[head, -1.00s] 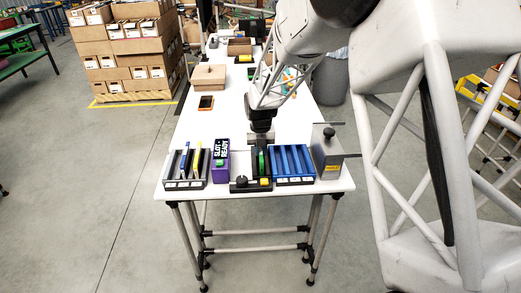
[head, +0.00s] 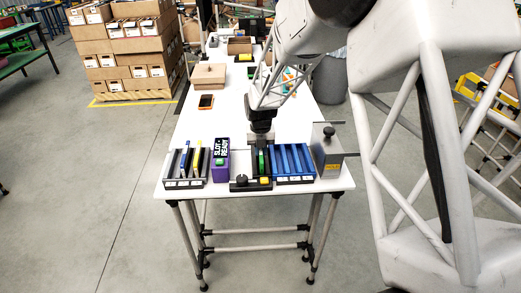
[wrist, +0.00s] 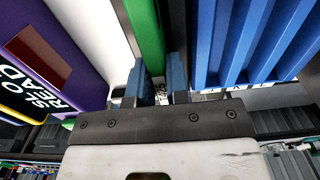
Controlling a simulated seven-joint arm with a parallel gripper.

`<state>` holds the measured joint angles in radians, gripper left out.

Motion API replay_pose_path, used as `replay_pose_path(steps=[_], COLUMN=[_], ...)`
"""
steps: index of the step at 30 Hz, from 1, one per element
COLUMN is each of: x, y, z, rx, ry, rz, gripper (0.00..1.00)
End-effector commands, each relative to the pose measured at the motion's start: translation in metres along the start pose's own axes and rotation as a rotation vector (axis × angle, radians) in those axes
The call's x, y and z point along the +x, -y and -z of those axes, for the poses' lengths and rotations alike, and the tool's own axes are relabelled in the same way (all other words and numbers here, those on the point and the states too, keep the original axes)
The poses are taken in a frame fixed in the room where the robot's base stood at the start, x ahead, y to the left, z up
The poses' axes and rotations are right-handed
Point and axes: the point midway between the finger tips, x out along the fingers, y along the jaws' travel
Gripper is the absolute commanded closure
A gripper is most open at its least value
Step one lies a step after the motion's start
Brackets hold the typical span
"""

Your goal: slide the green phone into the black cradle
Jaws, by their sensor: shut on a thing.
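The green phone (head: 261,160) stands on edge at the front of the white table, between a purple box and a blue rack. The black cradle (head: 265,171) appears as the dark holder around its lower part; how deep the phone sits in it is too small to tell. My gripper (head: 261,140) points down over the phone. In the wrist view, my gripper's two blue-grey fingers (wrist: 158,78) are shut on the near end of the green phone (wrist: 146,38). A dark wall runs close along the phone's right side there.
The purple box (head: 220,160) stands to the left and the blue slotted rack (head: 293,163) close to the right. A dark rack (head: 184,183) with upright items is farther left. A grey metal block (head: 328,165) stands at the right. An orange-edged phone (head: 206,101) lies behind on open table.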

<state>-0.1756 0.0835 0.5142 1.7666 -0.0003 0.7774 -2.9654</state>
Motion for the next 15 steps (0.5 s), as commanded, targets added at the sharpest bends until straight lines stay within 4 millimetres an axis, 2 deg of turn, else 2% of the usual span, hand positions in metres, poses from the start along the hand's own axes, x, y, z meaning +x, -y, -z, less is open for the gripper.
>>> replay_pose_path(steps=[6, 7, 9, 12, 15], x=[-0.0002, -0.0002, -0.0002, -0.0002, -0.0001], y=[0.0000, 0.0000, 0.0000, 0.0000, 0.0000], z=[0.0000, -0.0001, -0.0001, 0.0000, 0.0000], rx=[0.000, 0.000, 0.000, 0.000, 0.000], ry=[0.000, 0.000, 0.000, 0.000, 0.000], rz=[0.000, 0.000, 0.000, 0.000, 0.000], gripper=[1.00, 0.80, 0.69, 0.54, 0.54])
